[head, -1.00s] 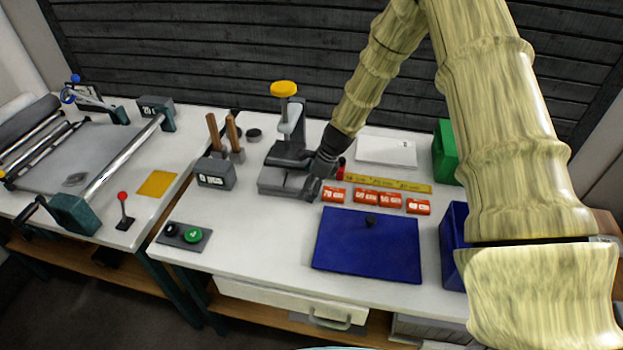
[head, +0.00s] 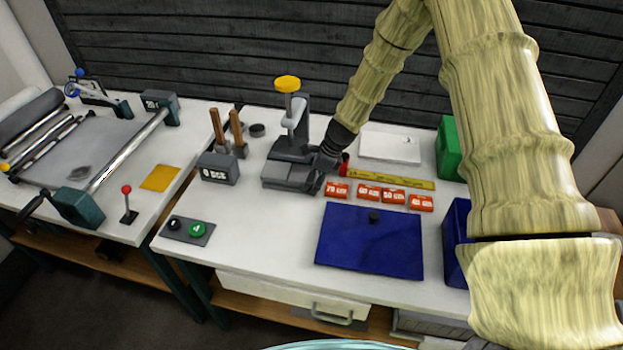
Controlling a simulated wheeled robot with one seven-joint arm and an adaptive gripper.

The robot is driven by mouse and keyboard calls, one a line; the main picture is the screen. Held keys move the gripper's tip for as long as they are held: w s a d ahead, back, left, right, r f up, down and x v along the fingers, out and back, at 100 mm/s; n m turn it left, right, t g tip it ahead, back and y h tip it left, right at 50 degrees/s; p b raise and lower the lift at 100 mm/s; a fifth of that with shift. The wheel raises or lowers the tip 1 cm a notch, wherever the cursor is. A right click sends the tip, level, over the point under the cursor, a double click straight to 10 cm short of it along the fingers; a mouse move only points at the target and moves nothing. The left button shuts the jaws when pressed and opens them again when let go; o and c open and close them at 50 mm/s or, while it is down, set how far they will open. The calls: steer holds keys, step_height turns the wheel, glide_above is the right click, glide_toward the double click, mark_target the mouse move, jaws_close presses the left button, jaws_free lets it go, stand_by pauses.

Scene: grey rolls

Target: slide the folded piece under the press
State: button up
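The press (head: 293,142) stands at the back middle of the right-hand bench, with a yellow knob (head: 287,84) on top, a pale lever and a low grey base (head: 288,177). My gripper (head: 316,183) is low at the right side of the press base, close to it. Its dark fingers overlap the base edge in this view, so I cannot tell whether they touch it. I cannot make out the folded piece; it may be hidden by the fingers or blend with the grey base. Whether the fingers are open or shut does not show.
Orange weight tags (head: 381,195) and a yellow ruler (head: 390,180) lie right of my gripper. A blue mat (head: 368,240) lies in front. A grey display box (head: 219,169) and wooden-handled tools (head: 237,130) stand left of the press. A blue bin (head: 455,240) is at right.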

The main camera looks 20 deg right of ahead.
steer(key=shift+w+d+p, duration=0.3)
steer(key=shift+w+d, duration=0.35)
steer(key=shift+w, duration=0.25)
steer(key=shift+w+d+r, duration=0.15)
steer(key=shift+w+r, duration=0.05)
steer(key=shift+w, duration=0.05)
steer(key=o, duration=1.1)
steer(key=shift+w+d, duration=0.1)
steer(key=shift+w, duration=0.05)
steer(key=shift+d+r, duration=0.1)
steer(key=shift+w, duration=0.1)
steer(key=v, duration=1.1)
steer(key=shift+s+r, duration=0.25)
steer(key=shift+s, duration=0.15)
